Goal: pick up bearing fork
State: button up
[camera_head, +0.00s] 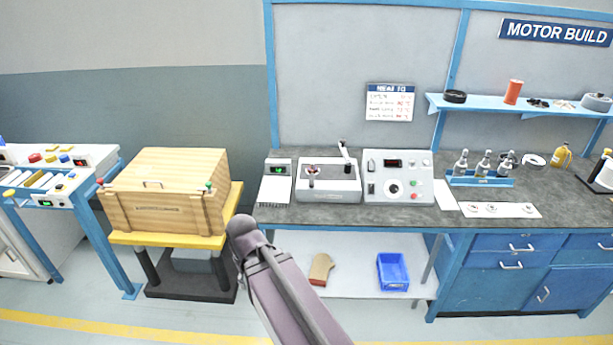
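I cannot pick out a bearing fork with certainty in the head view. A grey-white box (328,183) on the bench has two small upright pieces on top, and I cannot tell what they are. Small pieces also lie on a white sheet (517,211) at the bench's right, too small to name. My arm (285,295) rises from the bottom middle of the picture, in front of the bench and beside the wooden crate. My gripper is not visible.
A closed wooden crate (168,189) stands on a yellow-topped cart at left. The bench (400,215) also holds a control box (398,176), a blue bottle rack (480,179) and a yellow bottle (560,156). A blue bin (393,271) sits on the lower shelf.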

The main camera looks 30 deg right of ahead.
aim_at(312, 179)
jog(key=i, duration=0.9)
jog(key=z, duration=0.05)
